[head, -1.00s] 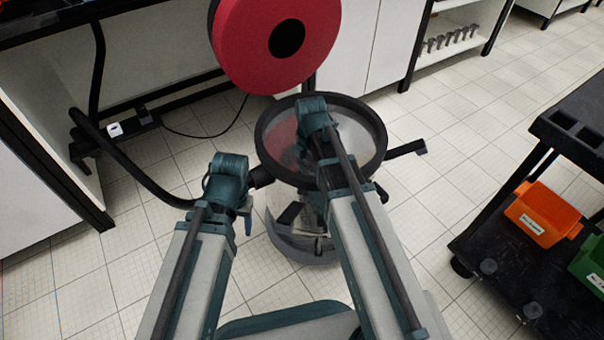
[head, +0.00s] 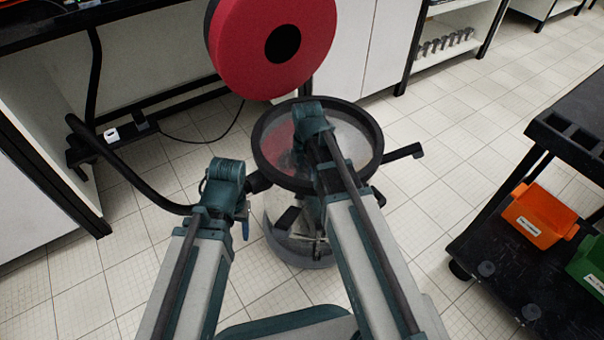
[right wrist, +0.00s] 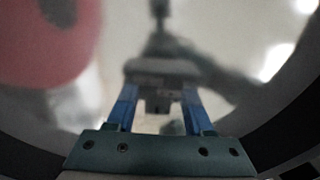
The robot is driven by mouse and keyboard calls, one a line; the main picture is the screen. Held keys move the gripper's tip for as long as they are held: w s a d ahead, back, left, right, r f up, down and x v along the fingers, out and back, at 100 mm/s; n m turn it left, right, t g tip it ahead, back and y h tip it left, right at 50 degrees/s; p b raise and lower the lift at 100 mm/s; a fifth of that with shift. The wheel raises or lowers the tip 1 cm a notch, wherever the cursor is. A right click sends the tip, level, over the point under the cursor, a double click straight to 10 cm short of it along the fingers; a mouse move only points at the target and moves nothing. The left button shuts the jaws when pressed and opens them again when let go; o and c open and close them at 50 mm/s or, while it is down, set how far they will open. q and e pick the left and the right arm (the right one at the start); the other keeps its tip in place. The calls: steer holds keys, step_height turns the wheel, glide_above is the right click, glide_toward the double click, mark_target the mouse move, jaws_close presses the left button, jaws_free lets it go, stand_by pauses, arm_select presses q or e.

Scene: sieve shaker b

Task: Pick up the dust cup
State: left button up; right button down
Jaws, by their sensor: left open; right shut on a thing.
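A clear round vessel with a thick dark rim (head: 373,122), which looks like the dust cup, stands low in the middle of the head view. My right arm reaches over it and hides its centre and the right gripper. In the right wrist view, the blue fingers of my right gripper (right wrist: 160,110) are on either side of a small grey part (right wrist: 160,88), in front of a shiny, reflecting surface inside the dark rim. My left gripper (head: 246,212) is at the vessel's left side, open, its fingers only partly visible.
A large red disc (head: 230,45) with a black centre stands just behind the vessel. A black hose (head: 125,172) comes in from the left. A dark bar (head: 404,152) juts out right of the vessel. A black cart (head: 490,225) with an orange bin (head: 538,215) stands at the right.

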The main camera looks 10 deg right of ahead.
steer(key=shift+r, duration=0.1)
step_height(320, 180, up, 10)
steer(key=p, duration=1)
